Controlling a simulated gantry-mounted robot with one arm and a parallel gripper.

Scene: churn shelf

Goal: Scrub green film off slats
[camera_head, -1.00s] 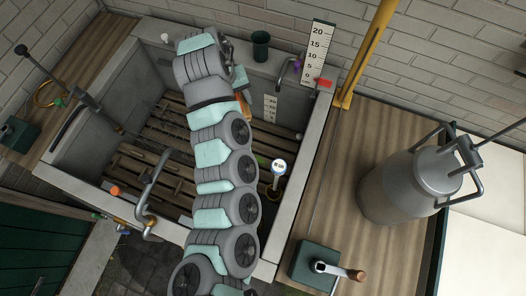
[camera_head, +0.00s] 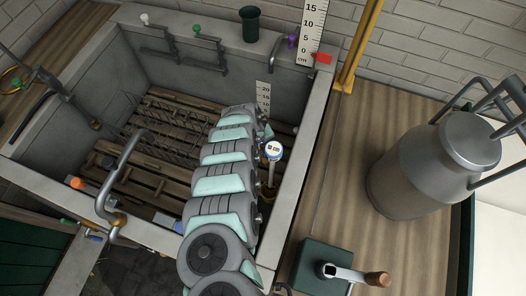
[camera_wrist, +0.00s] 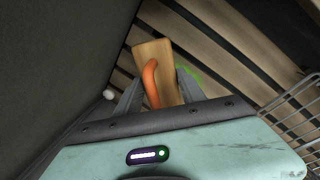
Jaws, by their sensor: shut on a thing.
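My gripper (camera_wrist: 158,88) shows at the middle of the wrist view, with a grey finger on each side of an orange handle (camera_wrist: 151,82). It is shut on this handle of a scrubbing brush with a wooden block (camera_wrist: 153,52). The brush lies over the wooden slats (camera_wrist: 215,48), near a dark wall; whether its bristles touch them is hidden. A patch of green film (camera_wrist: 189,73) shows on the slats just right of the brush. In the head view the slats (camera_head: 165,125) line the trough floor. My arm hides the gripper and brush there.
The stone trough (camera_head: 305,140) has high walls around the slats. A wire rack (camera_wrist: 298,110) is close on the right in the wrist view.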

